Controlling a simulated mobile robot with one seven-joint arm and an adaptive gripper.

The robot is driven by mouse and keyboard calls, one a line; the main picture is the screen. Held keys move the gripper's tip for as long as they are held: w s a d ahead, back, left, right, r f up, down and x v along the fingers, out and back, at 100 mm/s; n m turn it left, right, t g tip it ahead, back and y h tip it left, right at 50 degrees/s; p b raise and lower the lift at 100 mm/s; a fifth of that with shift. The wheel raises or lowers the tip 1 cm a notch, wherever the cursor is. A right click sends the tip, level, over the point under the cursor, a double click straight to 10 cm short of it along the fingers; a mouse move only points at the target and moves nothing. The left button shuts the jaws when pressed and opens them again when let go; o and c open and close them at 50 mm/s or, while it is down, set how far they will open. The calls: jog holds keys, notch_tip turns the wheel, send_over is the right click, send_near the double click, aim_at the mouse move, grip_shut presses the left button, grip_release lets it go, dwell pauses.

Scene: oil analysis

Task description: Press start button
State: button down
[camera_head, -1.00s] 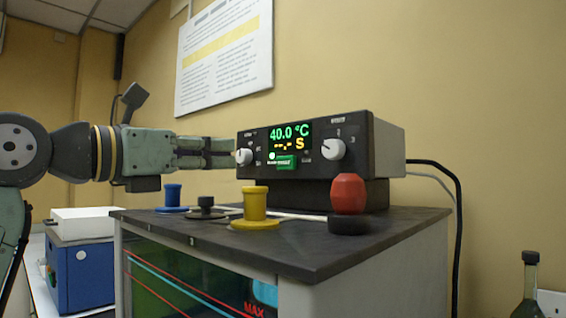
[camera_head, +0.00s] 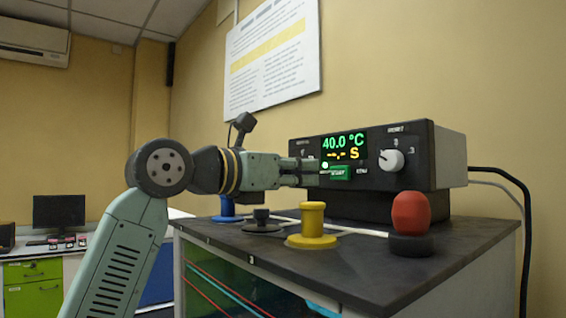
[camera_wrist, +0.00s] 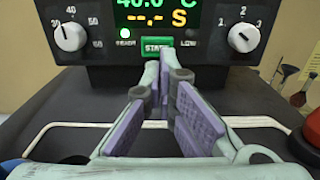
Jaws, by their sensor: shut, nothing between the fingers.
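The start button (camera_head: 338,173) is a green rectangle below the display on the front of the dark control unit (camera_head: 408,160). The wrist view shows it labelled START (camera_wrist: 157,44), just beyond the fingertips. The display (camera_head: 343,147) reads 40.0 °C with "--.- S" below. My gripper (camera_head: 314,172) is shut and empty, pointing at the panel just left of the button in the head view. In the wrist view my fingertips (camera_wrist: 163,68) are slightly below and right of the button's middle. Whether they touch it, I cannot tell.
A white knob (camera_head: 391,161) is right of the display; another (camera_wrist: 70,36) shows at left in the wrist view. The dark bath top (camera_head: 350,262) carries yellow (camera_head: 312,226), black (camera_head: 262,220) and blue (camera_head: 227,208) stoppers and a red-topped piece (camera_head: 410,213).

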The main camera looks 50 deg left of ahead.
aim_at(340, 174)
jog(key=w+p, duration=0.1)
jog(key=w, duration=0.3)
jog(key=shift+w+d+r+p, duration=0.15)
jog(key=shift+w+d+p, duration=0.05)
jog(key=shift+w+p, duration=0.15)
jog(key=shift+w, duration=0.8)
jog(key=shift+d+f, duration=0.15)
jog(key=shift+f, duration=0.05)
